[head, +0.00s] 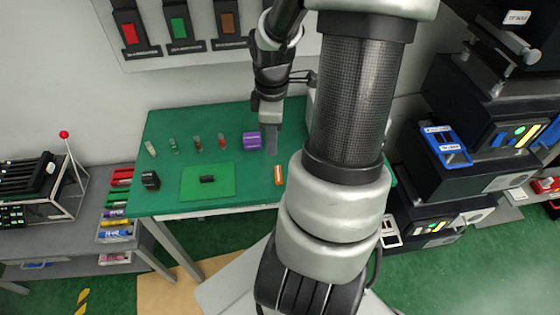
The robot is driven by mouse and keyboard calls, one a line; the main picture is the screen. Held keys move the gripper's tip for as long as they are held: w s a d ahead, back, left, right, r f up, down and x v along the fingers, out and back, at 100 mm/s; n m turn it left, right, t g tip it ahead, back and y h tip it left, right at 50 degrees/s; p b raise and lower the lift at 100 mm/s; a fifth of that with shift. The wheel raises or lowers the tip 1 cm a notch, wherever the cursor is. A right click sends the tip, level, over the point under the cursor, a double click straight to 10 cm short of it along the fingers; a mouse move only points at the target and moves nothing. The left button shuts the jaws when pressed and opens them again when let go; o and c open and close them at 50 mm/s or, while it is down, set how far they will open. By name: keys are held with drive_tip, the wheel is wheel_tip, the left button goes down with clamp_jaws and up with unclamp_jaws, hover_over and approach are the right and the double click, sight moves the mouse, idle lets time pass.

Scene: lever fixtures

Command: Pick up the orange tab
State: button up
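A small orange tab (278,175), longer than it is wide, lies on the green tabletop (160,130) near its front edge, to the right of a lighter green mat. It appears to have pale markings too small to make out. My gripper (271,150) points down, above and behind the orange tab in the picture, apart from it. Its fingers overlap in this view, so I cannot see a gap between them. Nothing is visibly held.
A purple block (251,140) sits just left of my gripper. Several small vials stand along the back left. My arm hides the table's right part.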

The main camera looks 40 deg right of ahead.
drive_tip(key=n, duration=0.1)
drive_tip(key=b, duration=0.3)
hover_over(278, 181)
drive_tip(key=a, duration=0.1)
wheel_tip(278, 181, down, 11)
drive_tip(key=shift+s+r, duration=0.1)
drive_tip(key=shift+d+f+b, duration=0.2)
drive_tip(key=shift+f+b, duration=0.2)
drive_tip(key=shift+f, duration=1.2)
drive_tip(key=shift+d+f+b, duration=0.2)
drive_tip(key=shift+f+b, duration=0.15)
drive_tip(key=shift+f, duration=1.2)
clamp_jaws()
